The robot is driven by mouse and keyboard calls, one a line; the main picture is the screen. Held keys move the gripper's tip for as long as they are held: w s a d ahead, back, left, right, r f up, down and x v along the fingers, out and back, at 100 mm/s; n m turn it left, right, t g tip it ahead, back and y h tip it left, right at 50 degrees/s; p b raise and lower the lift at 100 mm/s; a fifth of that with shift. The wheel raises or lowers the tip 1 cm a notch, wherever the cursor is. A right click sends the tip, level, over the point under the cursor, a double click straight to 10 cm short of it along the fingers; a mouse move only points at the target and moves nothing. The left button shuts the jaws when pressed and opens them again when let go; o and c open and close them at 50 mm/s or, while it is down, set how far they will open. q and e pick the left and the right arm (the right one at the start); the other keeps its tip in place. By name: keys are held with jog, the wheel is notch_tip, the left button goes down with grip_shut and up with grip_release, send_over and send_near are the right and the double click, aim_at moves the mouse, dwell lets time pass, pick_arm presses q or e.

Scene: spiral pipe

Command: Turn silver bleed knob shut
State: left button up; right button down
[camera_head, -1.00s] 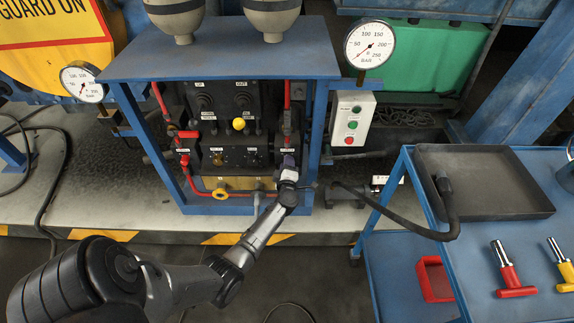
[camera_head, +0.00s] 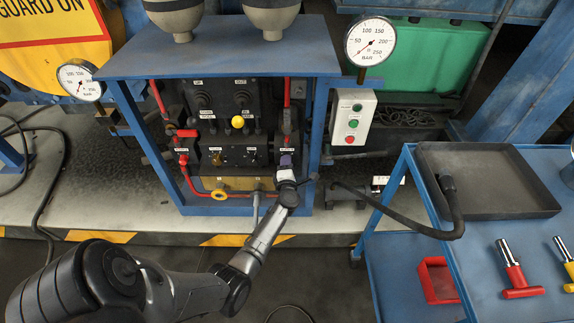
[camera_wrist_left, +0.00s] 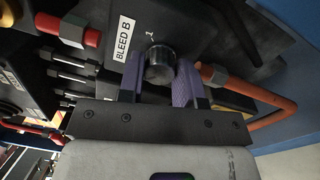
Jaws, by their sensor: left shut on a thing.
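The silver bleed knob (camera_wrist_left: 159,64) is a short round metal knob beside the label "BLEED B" in the left wrist view. My left gripper (camera_wrist_left: 160,82) has a purple finger on each side of it and is shut on it. In the head view my left gripper (camera_head: 286,163) is at the right side of the dark valve panel (camera_head: 238,156), under a small white label. There the fingers and wrist hide the knob. My right gripper is not in view.
Red pipes (camera_head: 287,120) and a blue frame post (camera_head: 318,130) stand close to my gripper. An orange-red pipe (camera_wrist_left: 260,92) bends past the fingers. A blue cart (camera_head: 400,215) with a tray and tools stands at right.

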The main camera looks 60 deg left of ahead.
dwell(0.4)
pick_arm(q)
jog(key=o, duration=0.9)
jog(key=shift+o, duration=0.2)
jog(key=shift+d, duration=0.1)
jog(key=p+v, duration=0.5)
jog(key=v, duration=0.8)
jog(key=shift+s+d, duration=0.25)
